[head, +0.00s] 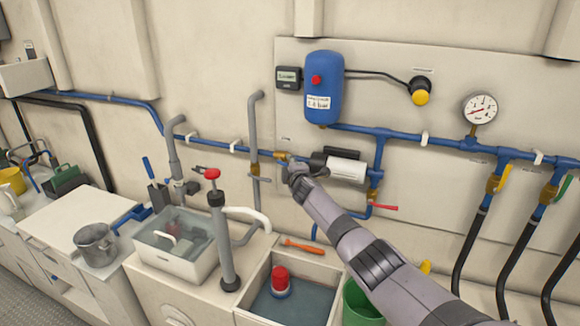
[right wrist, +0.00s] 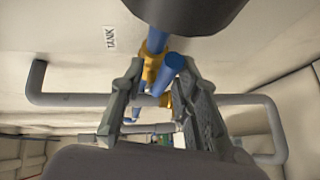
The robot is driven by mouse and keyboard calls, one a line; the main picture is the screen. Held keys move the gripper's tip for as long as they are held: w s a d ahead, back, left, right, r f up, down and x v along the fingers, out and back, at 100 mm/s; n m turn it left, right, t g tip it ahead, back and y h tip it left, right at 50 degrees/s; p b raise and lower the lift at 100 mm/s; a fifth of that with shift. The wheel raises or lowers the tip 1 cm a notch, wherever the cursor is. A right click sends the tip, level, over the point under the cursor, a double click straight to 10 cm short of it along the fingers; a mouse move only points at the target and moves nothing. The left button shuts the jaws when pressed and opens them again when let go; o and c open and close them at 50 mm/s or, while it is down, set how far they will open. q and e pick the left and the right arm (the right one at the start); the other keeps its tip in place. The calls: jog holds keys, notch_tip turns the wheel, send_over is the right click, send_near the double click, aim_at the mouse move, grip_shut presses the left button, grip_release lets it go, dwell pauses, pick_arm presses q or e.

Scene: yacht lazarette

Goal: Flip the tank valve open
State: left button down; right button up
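The tank valve (right wrist: 150,68) is a brass body on a blue pipe, beside a "TANK" label, in the right wrist view. Its blue lever (right wrist: 168,72) sticks out toward the camera. In the head view a brass fitting (head: 281,156) shows on the blue pipe just left of my right gripper (head: 295,172); the lever is hidden there. In the right wrist view my right gripper (right wrist: 160,82) has its fingers apart, one on each side of the blue lever. I cannot tell whether either finger touches it. My left gripper is not in view.
A grey bent pipe (head: 255,130) stands close left of the right gripper. A white-and-black pump (head: 346,168) and a blue tank (head: 323,88) are on the wall nearby. A red lever (head: 384,207) is lower right. A sink (head: 175,255) and an open bin (head: 300,312) lie below.

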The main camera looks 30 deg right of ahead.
jog(key=shift+s, duration=0.1)
dwell(0.3)
jog(key=shift+s+r, duration=0.15)
jog(key=shift+s, duration=0.35)
jog(key=v, duration=1.1)
jog(key=shift+a, duration=0.2)
